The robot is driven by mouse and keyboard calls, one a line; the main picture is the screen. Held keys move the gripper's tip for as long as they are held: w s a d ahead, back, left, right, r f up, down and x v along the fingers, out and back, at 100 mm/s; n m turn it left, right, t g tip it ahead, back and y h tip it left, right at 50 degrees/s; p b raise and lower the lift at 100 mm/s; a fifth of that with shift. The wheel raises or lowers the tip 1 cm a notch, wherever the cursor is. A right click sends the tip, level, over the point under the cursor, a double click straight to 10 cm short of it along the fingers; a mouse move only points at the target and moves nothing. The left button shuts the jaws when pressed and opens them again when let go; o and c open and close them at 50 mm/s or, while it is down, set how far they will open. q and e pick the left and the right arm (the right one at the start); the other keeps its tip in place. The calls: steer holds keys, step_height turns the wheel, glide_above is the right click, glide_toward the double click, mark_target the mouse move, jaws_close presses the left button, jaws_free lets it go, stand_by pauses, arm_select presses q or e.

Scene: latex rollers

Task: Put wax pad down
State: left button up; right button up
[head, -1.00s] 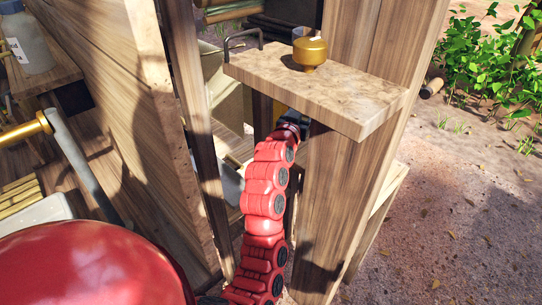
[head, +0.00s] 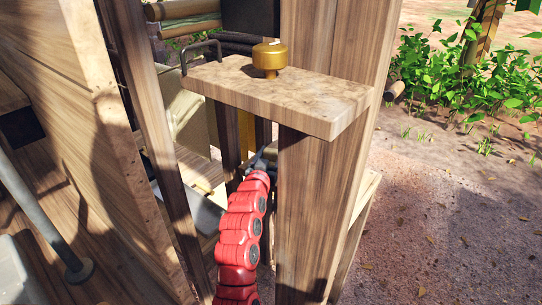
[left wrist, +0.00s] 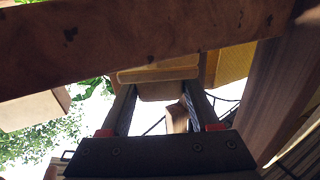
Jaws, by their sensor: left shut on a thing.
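My left gripper (head: 266,154) is at the end of the red arm, below the wooden shelf and beside the post, which partly hides it. In the left wrist view, my left gripper (left wrist: 160,98) is shut on a tan, yellowish block, which looks like the wax pad (left wrist: 158,75). The pad sits across the fingertips. A wooden plank crosses the view just above it. In the head view the pad cannot be made out. My right gripper is not in view.
The wooden shelf (head: 285,94) carries a brass knob-like piece (head: 270,57) and a dark metal handle (head: 201,50). A wide wooden post (head: 310,215) stands right of my arm. A slanted plank wall (head: 110,140) is at left. Open ground (head: 440,220) lies at right.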

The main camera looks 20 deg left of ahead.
mark_target(270, 157)
arm_select(q)
steer(key=shift+f, duration=0.15)
steer(key=o, duration=1.3)
steer(key=shift+o, duration=0.4)
steer(key=s, duration=0.6)
steer(key=shift+s+d+r, duration=0.15)
steer(key=shift+r, duration=0.05)
steer(key=shift+s, duration=0.65)
steer(key=shift+f, duration=0.1)
